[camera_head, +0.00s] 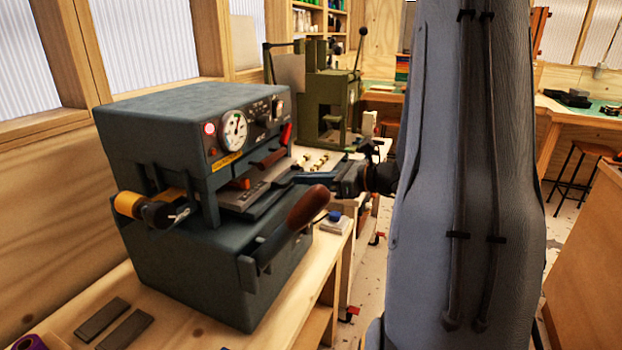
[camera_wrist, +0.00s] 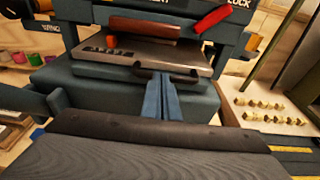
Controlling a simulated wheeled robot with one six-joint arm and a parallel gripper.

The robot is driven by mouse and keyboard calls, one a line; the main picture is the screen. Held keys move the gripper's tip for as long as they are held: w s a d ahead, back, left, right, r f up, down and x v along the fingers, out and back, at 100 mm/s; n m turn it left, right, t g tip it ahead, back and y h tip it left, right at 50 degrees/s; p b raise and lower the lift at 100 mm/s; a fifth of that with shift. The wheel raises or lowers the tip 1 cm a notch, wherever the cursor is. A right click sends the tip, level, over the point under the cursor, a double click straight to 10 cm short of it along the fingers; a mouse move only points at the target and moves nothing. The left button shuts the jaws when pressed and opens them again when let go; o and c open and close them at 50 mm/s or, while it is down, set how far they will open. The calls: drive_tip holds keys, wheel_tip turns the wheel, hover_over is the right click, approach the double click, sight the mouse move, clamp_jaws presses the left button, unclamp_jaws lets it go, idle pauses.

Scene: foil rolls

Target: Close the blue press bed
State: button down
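The blue press (camera_head: 195,125) stands on a wooden bench, with a dial, a red lever and a yellow label on its upper front. Its bed (camera_head: 250,192) is a metal plate low in the opening, with a brown wooden handle (camera_head: 270,158) above it. The wrist view shows the bed (camera_wrist: 135,50) partly out of the opening. My gripper (camera_head: 300,178) reaches in from the right at bed height.
A dark wooden lever grip (camera_head: 308,208) sticks out from the press's front, below my gripper. A gold roll (camera_head: 130,204) is on its left side. A green press (camera_head: 335,100) stands behind. Small brass pieces (camera_wrist: 270,110) lie at right.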

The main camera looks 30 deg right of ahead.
drive_tip(key=b+v, duration=0.1)
drive_tip(key=v, duration=1.3)
